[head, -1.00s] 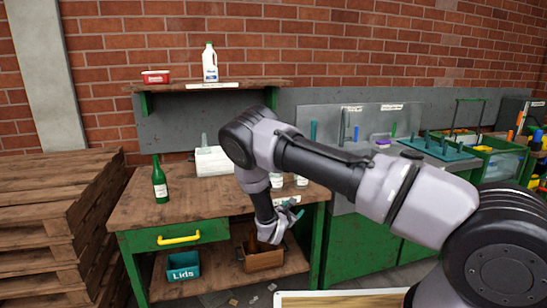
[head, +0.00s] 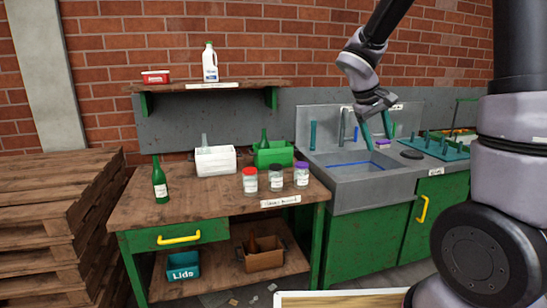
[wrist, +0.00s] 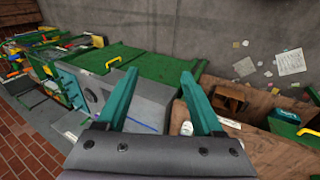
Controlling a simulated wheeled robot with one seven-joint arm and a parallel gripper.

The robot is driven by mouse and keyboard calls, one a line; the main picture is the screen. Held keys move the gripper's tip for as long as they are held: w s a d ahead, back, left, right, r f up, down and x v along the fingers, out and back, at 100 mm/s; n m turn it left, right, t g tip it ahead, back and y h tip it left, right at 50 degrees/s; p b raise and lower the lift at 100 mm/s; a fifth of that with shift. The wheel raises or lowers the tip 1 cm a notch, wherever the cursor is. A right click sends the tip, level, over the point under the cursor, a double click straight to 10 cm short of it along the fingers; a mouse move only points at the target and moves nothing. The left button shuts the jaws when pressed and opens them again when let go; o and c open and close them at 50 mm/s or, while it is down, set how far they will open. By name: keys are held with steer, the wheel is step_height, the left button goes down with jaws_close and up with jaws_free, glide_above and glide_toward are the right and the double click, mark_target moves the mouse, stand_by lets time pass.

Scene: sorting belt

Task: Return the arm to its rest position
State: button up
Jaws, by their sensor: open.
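My gripper (head: 376,112) is raised in front of the brick wall, above the sink (head: 360,168) in the head view. Its two teal fingers stand apart with nothing between them; they also show in the wrist view (wrist: 158,100). My arm rises from the right side of the head view and bends down to the gripper. The gripper touches nothing that I can see.
The wooden workbench (head: 135,205) holds a green bottle (head: 159,183), three jars (head: 276,179), a white crate (head: 215,161) and a green crate (head: 273,153). A shelf (head: 165,88) holds a white jug (head: 210,62). Pallets (head: 50,215) stand at left.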

steer(key=s+a+r+m+t+y, duration=0.2)
steer(key=s+r, duration=0.4)
steer(key=s, duration=0.3)
steer(key=s+a+r+m+t+y, duration=0.2)
steer(key=s+r+m+t+y, duration=0.1)
steer(key=s, duration=0.6)
step_height(320, 180, up, 4)
steer(key=shift+s+a+f+m+y, duration=0.25)
steer(key=shift+s+a+m+y, duration=0.15)
steer(key=shift+m+y, duration=0.6)
